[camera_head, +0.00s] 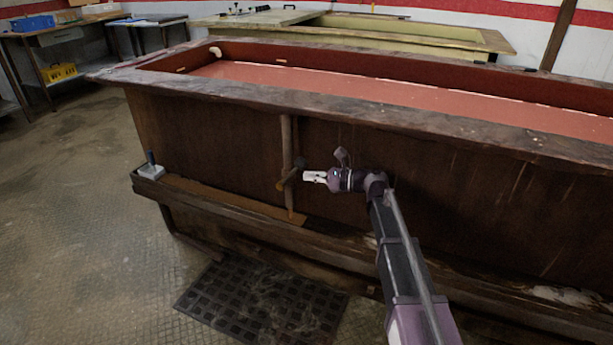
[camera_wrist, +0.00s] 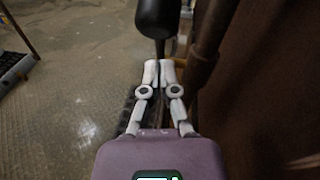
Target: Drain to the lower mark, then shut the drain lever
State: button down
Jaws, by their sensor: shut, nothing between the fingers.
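The long wooden tank (camera_head: 220,130) holds reddish liquid (camera_head: 350,92) below its rim. Two small light tabs show on its inner walls, one at the left end (camera_head: 180,70) and one on the far wall (camera_head: 281,61); I cannot tell which is the lower mark. A drain pipe (camera_head: 287,140) runs down the tank's front, with a drain lever with a dark knob (camera_head: 301,162) beside it. The lever's knob also shows in the wrist view (camera_wrist: 158,18), just beyond my fingertips. My gripper (camera_head: 307,176) is shut and empty close to the lever; contact cannot be told.
A wooden ledge (camera_head: 225,197) runs along the tank's front, with a small grey block with a blue handle (camera_head: 150,168) at its left end. A dark grate (camera_head: 260,300) lies on the floor below. Floor at left is clear; a workbench (camera_head: 60,30) stands behind.

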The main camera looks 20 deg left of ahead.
jog(key=d+p, duration=0.1)
jog(key=d, duration=1)
jog(key=shift+w+d+r, duration=0.2)
jog(key=shift+w+r, duration=0.15)
jog(key=shift+w, duration=0.1)
jog(key=shift+s, duration=0.1)
